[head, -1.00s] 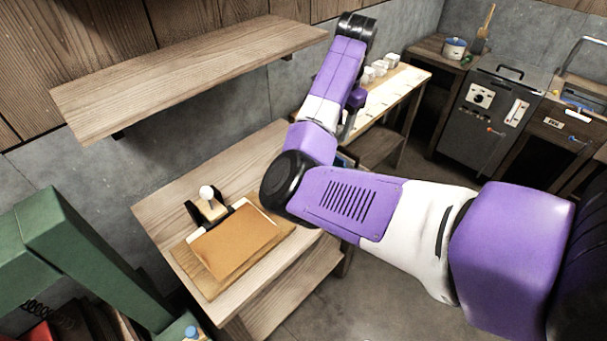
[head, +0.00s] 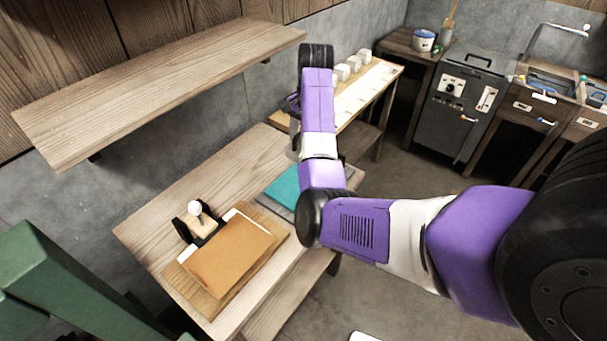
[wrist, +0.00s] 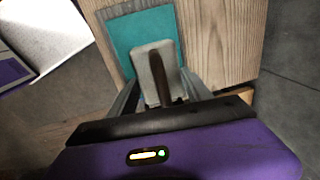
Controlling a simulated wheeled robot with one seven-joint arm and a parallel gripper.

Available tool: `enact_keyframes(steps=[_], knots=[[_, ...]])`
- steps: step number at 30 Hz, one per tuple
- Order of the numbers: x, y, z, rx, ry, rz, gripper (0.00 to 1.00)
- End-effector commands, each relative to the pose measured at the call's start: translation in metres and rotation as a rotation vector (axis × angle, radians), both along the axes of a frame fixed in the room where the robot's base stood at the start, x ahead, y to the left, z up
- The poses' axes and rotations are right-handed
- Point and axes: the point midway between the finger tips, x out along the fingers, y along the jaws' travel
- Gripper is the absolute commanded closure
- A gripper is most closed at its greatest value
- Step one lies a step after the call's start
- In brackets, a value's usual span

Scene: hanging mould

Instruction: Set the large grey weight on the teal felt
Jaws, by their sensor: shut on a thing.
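The large grey weight (wrist: 153,58) is a pale grey block with a dark upright bar across it, held between the fingers of my gripper (wrist: 160,88) in the wrist view. It overlaps the near part of the teal felt (wrist: 122,38) in that view; its height above the felt cannot be judged. In the head view the teal felt (head: 281,186) lies on the wooden bench, partly hidden by my arm. My gripper (head: 295,138) hangs at the far end of my arm there, and the weight is not clearly visible.
On the bench (head: 160,215), a brown sheet (head: 228,250) lies on a wooden board beside a small stand with a white knob (head: 194,207). A wooden shelf (head: 160,80) juts from the wall above. A farther table holds several pale cubes (head: 353,63).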

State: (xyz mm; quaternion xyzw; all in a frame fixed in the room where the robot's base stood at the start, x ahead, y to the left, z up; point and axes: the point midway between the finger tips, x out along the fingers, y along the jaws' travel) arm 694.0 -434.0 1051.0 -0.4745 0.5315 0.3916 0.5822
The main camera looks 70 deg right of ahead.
Motion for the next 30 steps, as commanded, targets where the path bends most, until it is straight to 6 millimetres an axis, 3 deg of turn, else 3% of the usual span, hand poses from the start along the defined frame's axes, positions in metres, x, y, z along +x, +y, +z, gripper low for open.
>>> enact_keyframes(steps=[6,10,15,22,30], knots=[[-0.003,0.006,-0.02,0.018,0.009,0.004,1.0],[-0.002,0.008,-0.053,0.02,0.007,0.004,1.0],[-0.001,0.007,-0.076,0.019,0.007,0.004,1.0],[-0.001,0.007,-0.093,0.018,0.006,0.004,1.0],[0.0,0.007,-0.127,0.019,0.006,0.004,1.0]])
